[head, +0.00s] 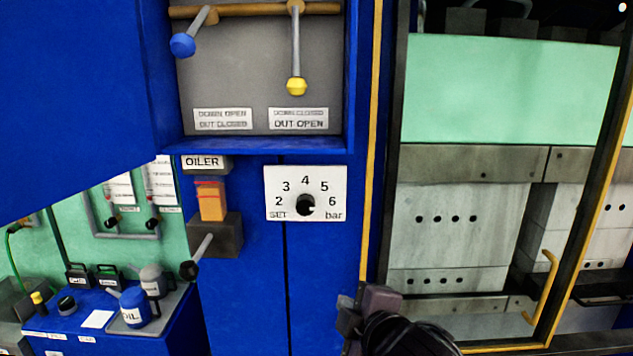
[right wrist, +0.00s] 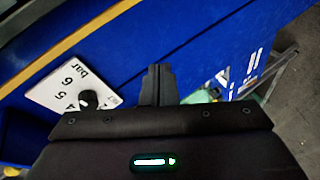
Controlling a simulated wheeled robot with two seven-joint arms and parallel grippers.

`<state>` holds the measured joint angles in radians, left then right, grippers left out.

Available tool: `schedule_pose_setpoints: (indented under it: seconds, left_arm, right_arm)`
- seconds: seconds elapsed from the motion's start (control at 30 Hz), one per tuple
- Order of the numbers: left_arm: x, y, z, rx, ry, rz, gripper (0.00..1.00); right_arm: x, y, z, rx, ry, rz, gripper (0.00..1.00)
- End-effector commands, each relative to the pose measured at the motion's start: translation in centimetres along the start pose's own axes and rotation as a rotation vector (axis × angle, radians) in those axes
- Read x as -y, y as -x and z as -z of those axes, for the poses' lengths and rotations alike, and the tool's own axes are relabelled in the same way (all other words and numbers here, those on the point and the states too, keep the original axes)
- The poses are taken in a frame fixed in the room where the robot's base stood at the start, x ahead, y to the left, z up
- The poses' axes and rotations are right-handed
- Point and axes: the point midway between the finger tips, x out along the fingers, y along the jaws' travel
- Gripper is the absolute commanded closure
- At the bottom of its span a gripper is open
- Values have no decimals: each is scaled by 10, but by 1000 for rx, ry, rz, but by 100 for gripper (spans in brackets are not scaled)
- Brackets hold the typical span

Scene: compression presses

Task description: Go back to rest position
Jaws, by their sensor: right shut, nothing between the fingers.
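My right gripper (head: 352,308) is at the bottom centre of the head view, in front of the blue panel and below the pressure dial plate (head: 284,208). In the right wrist view its fingers (right wrist: 157,84) are together with nothing between them. The dial's black knob (head: 306,205) shows apart from the gripper, and the dial plate also shows in the right wrist view (right wrist: 62,84) to the left of the fingers. My left gripper is in neither view.
A blue-ball lever (head: 183,45) and a yellow-ball lever (head: 296,86) hang in the upper cabinet. The oiler lever (head: 198,256) sticks out left of the dial. The press (head: 450,225) stands at right behind a yellow-edged frame. An oil can (head: 134,308) stands lower left.

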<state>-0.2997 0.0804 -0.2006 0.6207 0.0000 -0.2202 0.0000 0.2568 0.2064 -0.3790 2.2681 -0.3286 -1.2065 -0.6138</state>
Motion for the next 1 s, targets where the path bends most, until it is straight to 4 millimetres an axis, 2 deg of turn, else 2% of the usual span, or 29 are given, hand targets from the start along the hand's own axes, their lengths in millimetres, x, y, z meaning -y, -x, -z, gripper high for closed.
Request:
schedule_pose_setpoints:
  seconds: [0.03, 0.1, 0.2, 0.3, 0.5, 0.77, 0.8, 1.0]
  left_arm:
    - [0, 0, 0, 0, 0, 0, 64]
    - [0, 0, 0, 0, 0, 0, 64]
    - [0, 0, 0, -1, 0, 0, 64]
    - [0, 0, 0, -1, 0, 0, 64]
    - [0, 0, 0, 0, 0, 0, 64]
    - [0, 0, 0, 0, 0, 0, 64]
    - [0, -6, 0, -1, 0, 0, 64]
    - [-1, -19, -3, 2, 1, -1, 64]
  right_arm:
    - [29, 3, -23, 58, -130, 64, 100]
    - [64, 10, -53, 152, -314, 136, 100]
    - [115, 29, -92, 298, -554, 225, 100]
    - [155, 50, -119, 430, -737, 285, 100]
    - [213, 91, -154, 646, -988, 355, 100]
    - [267, 144, -180, 897, -1216, 400, 100]
    - [280, 132, -187, 893, -1212, 401, 100]
    - [334, 94, -211, 903, -1204, 417, 100]
